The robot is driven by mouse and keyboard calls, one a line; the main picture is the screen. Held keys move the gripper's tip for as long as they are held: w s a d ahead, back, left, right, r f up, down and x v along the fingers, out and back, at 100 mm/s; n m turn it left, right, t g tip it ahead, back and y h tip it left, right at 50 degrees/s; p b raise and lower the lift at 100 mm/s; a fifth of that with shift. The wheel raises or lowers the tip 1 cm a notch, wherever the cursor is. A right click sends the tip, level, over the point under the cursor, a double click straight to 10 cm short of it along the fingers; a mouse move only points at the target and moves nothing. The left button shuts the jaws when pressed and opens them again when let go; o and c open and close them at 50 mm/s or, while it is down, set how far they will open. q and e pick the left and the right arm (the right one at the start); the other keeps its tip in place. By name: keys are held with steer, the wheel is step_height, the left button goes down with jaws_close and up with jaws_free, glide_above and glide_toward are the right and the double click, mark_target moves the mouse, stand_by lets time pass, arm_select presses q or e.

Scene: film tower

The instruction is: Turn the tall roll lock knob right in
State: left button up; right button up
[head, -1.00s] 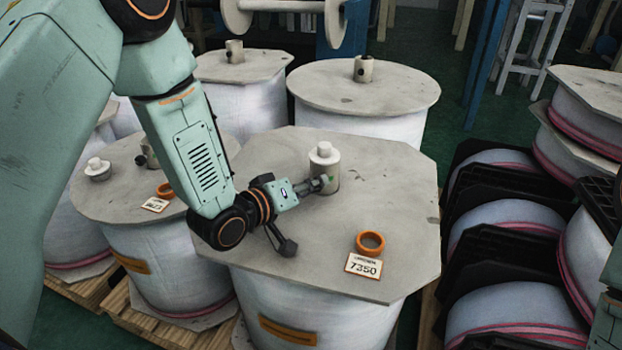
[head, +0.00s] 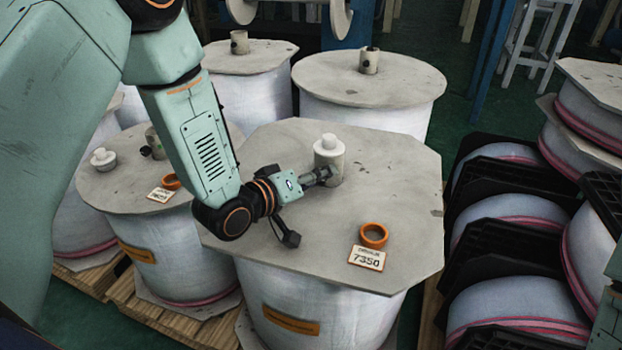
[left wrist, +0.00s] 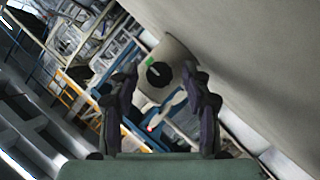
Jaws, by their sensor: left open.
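The tall roll (head: 400,210) is a white film roll with a grey eight-sided top board. An upright beige core with a white cap (head: 329,158) stands on the board. In the left wrist view, a round black lock knob (left wrist: 158,75) sits on the side of this core (left wrist: 178,58), with a green mark beside it. In the head view the knob is hidden behind the gripper. My left gripper (head: 321,176) reaches in low from the left, its tips at the core's side. Its dark fingers (left wrist: 162,80) are open, one on each side of the knob in the picture. Contact cannot be told.
An orange ring (head: 373,236) and a card reading 7350 (head: 366,258) lie on the board's front right. Other rolls stand left (head: 110,190) and behind (head: 420,95). Rolls in black cradles (head: 490,225) stand at right. The board's right half is otherwise clear.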

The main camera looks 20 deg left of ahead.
arm_select(q)
steer(key=v, duration=1)
steer(key=shift+s+a+r, duration=0.15)
steer(key=shift+s+a, duration=0.05)
steer(key=shift+s, duration=0.15)
steer(key=shift+s+a+r, duration=0.1)
steer(key=shift+s+r, duration=0.05)
steer(key=shift+s, duration=0.4)
steer(key=shift+s, duration=0.1)
